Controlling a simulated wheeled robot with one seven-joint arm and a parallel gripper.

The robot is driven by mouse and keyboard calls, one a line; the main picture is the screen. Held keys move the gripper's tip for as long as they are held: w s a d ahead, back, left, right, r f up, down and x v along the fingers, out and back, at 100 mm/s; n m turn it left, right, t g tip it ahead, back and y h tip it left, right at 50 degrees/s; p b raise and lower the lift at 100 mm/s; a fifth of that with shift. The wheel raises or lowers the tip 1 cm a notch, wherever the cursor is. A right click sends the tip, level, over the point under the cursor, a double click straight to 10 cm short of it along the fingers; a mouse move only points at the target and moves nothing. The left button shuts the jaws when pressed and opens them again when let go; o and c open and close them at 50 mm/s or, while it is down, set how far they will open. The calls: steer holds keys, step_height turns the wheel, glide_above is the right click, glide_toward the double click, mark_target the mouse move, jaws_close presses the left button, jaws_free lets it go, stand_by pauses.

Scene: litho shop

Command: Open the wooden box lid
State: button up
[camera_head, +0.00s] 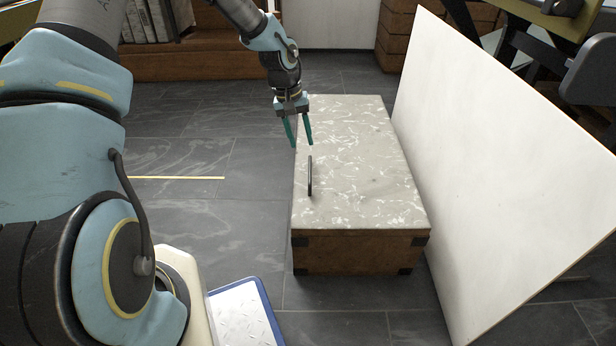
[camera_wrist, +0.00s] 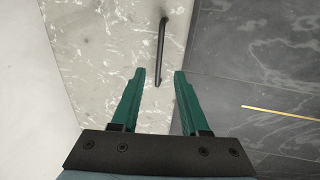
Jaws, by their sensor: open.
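The wooden box (camera_head: 345,257) stands on the floor with dark corner pieces. Its lid (camera_head: 365,140) has a grey-white marbled top and lies shut. A dark bar handle (camera_head: 310,176) stands on the lid near its left edge. My gripper (camera_head: 302,147) has green fingers and is open and empty, above the lid's left edge, farther back than the handle. In the wrist view, the handle (camera_wrist: 161,50) runs away from just beyond the gap between my fingertips (camera_wrist: 159,73). The fingers do not appear to be around it.
A large white panel (camera_head: 490,170) leans close along the box's right side. Wooden furniture (camera_head: 200,60) stands at the back. A yellow strip (camera_head: 177,178) lies on the dark tile floor, which is clear left of the box.

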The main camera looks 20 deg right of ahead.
mark_target(309, 172)
steer(key=f+b, duration=0.1)
steer(key=f, duration=0.2)
steer(key=d+f+b, duration=0.1)
steer(key=f, duration=0.3)
steer(key=s+d+f+b, duration=0.1)
steer(key=f, duration=0.2)
steer(key=shift+f+b, duration=0.2)
steer(key=shift+b, duration=0.1)
steer(key=shift+c, duration=0.3)
steer(key=shift+a, duration=0.1)
jaws_close()
stand_by(0.6)
